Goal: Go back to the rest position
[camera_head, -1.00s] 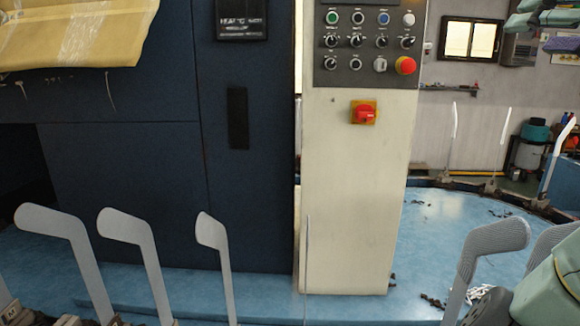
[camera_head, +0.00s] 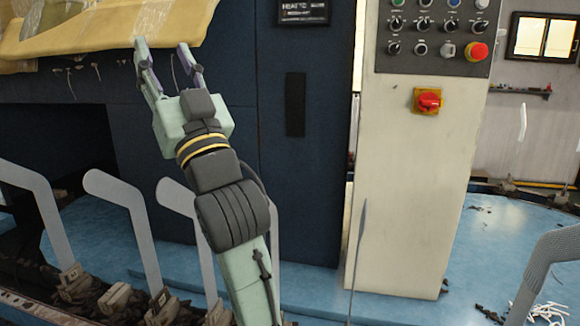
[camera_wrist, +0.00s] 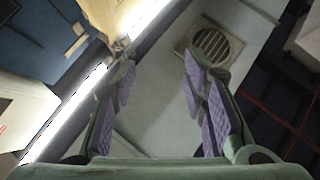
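My gripper (camera_head: 163,68) is raised in front of the dark blue machine, near the lower edge of the yellow covering at the upper left. Its two fingers are apart and nothing is between them. In the wrist view my gripper (camera_wrist: 160,85) is also open and empty, with purple pads on both fingers. The wrist camera looks up past the fingers at a bright light strip (camera_wrist: 70,100) and a round vent (camera_wrist: 212,48).
Flat grey sock forms (camera_head: 125,205) stand in a row at the lower left, partly behind my arm. A ribbed form (camera_head: 552,265) stands at the right. The dark blue machine (camera_head: 325,170) and a pale control column (camera_head: 410,190) with a red switch (camera_head: 428,101) stand behind.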

